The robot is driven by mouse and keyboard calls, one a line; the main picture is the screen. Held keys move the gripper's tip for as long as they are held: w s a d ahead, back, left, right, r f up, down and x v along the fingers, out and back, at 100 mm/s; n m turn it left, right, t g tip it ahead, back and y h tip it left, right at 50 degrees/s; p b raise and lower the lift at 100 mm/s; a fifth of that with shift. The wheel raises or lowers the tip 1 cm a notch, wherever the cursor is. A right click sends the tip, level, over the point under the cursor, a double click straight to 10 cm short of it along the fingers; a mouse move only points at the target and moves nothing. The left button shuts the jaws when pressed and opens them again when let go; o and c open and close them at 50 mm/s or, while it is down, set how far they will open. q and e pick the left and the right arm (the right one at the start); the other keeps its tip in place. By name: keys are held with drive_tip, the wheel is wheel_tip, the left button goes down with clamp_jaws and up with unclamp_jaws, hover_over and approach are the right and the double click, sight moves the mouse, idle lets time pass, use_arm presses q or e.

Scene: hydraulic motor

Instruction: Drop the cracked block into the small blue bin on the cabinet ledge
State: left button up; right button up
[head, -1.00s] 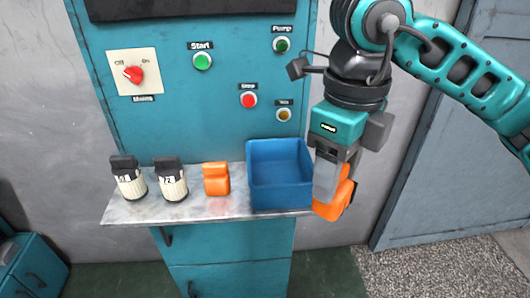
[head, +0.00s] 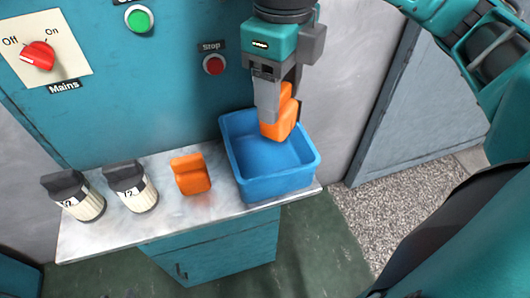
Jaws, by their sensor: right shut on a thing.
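The small blue bin (head: 275,186) stands at the right end of the cabinet ledge (head: 110,230), and its visible inside is empty. My right gripper (head: 274,118) points down over the bin and is shut on an orange block (head: 283,122). The block hangs at the bin's opening, toward its back right; I cannot tell if its lower end is below the rim. No crack can be made out on it. A second orange block (head: 191,175) stands on the ledge left of the bin. My left gripper is not in view.
The teal panel behind has a red Mains knob (head: 38,56), a green button (head: 139,19) and a red Stop button (head: 213,64).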

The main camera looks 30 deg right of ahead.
drive_tip(key=shift+f+b, duration=1.2)
drive_tip(key=shift+f, duration=1.1)
drive_tip(key=o, duration=1.2)
drive_tip(key=shift+r, duration=0.1)
wheel_tip(320, 180, up, 7)
drive_tip(key=shift+r+p, duration=0.2)
drive_tip(key=shift+p, duration=0.4)
